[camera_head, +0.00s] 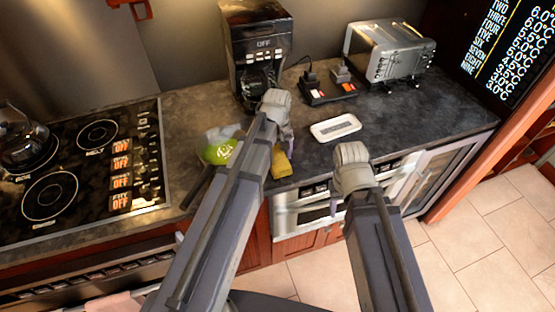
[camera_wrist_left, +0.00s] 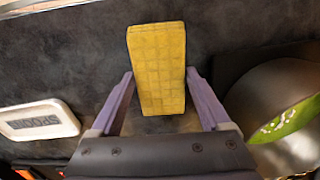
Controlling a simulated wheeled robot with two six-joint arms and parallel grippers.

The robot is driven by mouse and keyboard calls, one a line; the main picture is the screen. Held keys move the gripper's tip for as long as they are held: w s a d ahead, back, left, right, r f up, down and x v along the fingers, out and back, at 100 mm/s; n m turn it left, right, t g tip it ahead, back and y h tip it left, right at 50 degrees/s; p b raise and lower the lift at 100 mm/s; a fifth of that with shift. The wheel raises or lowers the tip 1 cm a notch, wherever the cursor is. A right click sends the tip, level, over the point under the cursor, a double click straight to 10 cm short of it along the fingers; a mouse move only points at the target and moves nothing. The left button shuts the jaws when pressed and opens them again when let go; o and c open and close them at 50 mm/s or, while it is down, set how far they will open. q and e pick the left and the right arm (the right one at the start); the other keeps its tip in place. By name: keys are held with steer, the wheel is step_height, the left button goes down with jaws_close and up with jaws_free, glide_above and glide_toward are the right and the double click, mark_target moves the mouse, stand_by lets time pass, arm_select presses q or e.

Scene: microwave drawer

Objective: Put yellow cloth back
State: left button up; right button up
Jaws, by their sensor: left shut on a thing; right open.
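The yellow cloth (camera_head: 281,163) is a thick block with a grid pattern at the counter's front edge in the head view. It fills the middle of the left wrist view (camera_wrist_left: 158,68). My left gripper (camera_head: 286,145) points down at it and is shut on it, with purple fingers on either side (camera_wrist_left: 160,80). A white dish (camera_head: 335,127) with dark lettering lies flat on the counter to the right; it also shows in the left wrist view (camera_wrist_left: 38,121). My right gripper (camera_head: 343,195) is open in front of the counter; its fingertips are partly hidden.
A grey bowl with a green thing (camera_head: 219,151) stands left of the cloth. A coffee machine (camera_head: 258,55), switches (camera_head: 325,84) and a toaster (camera_head: 390,50) stand behind. The stove (camera_head: 85,165) is on the left. The counter right of the white dish is clear.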

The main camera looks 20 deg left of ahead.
mark_target(278, 158)
arm_select(q)
steer(key=shift+r, duration=0.1)
steer(key=shift+f, duration=0.25)
steer(key=o, duration=1.2)
steer(key=shift+r, duration=0.1)
steer(key=shift+c, duration=0.2)
step_height(278, 158, up, 12)
steer(key=p, duration=1.2)
steer(key=s+d+m+y, duration=0.1)
steer(key=s+d+m, duration=0.9)
steer(key=s, duration=0.4)
steer(key=shift+s+d+r+m, duration=0.15)
steer(key=shift+d+r+m, duration=0.05)
steer(key=shift+d+m, duration=0.1)
